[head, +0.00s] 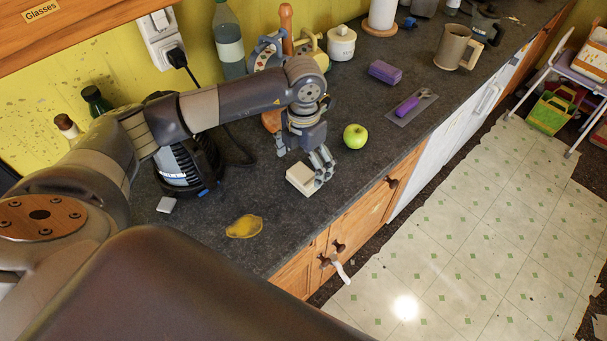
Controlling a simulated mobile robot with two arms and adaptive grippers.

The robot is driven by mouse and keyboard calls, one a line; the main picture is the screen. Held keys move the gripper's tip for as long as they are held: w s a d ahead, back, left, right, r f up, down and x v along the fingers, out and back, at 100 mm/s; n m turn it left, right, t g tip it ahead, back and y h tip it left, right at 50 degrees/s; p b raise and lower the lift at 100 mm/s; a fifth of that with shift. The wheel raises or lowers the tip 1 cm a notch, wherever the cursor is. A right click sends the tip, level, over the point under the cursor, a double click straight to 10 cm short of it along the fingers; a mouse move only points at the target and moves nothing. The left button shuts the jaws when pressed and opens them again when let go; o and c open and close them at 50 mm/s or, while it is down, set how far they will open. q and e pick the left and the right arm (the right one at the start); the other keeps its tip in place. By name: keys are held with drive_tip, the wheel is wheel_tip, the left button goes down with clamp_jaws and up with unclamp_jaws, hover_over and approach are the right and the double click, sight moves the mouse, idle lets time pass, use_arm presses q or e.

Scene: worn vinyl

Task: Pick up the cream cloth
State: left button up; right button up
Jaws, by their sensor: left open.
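The cream cloth (302,179) looks like a small folded, block-shaped pad lying on the dark countertop near its front edge. My left gripper (303,158) is open, pointing down just above and behind the cloth. One finger is at the cloth's right side and the other is behind its left side. I cannot tell whether either finger touches it. My right gripper is not in view.
A green apple (355,136) sits close to the right of the gripper. A yellow pear-like item (244,227) lies to the front left. A black kettle (180,160) stands at left. A purple-handled tool (411,106) and purple sponge (385,72) lie farther right.

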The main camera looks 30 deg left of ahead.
sight(304, 173)
use_arm(q)
drive_tip(key=shift+w+a+f, duration=0.15)
drive_tip(key=shift+w+f, duration=0.05)
drive_tip(key=shift+f, duration=0.15)
wheel_tip(304, 173, down, 4)
drive_tip(key=p, duration=0.3)
drive_tip(key=shift+f, duration=0.45)
drive_tip(key=shift+c, duration=0.3)
drive_tip(key=c, duration=1)
drive_tip(key=shift+w+r+p, duration=0.1)
drive_tip(key=shift+r+p, duration=0.25)
drive_tip(key=shift+r, duration=0.25)
wheel_tip(304, 173, up, 2)
drive_tip(key=shift+r+p, duration=0.1)
drive_tip(key=shift+p, duration=0.55)
drive_tip(key=s+d+r+b, duration=0.1)
drive_tip(key=d, duration=1.5)
drive_tip(key=shift+s+r, duration=0.3)
drive_tip(key=shift+s, duration=0.1)
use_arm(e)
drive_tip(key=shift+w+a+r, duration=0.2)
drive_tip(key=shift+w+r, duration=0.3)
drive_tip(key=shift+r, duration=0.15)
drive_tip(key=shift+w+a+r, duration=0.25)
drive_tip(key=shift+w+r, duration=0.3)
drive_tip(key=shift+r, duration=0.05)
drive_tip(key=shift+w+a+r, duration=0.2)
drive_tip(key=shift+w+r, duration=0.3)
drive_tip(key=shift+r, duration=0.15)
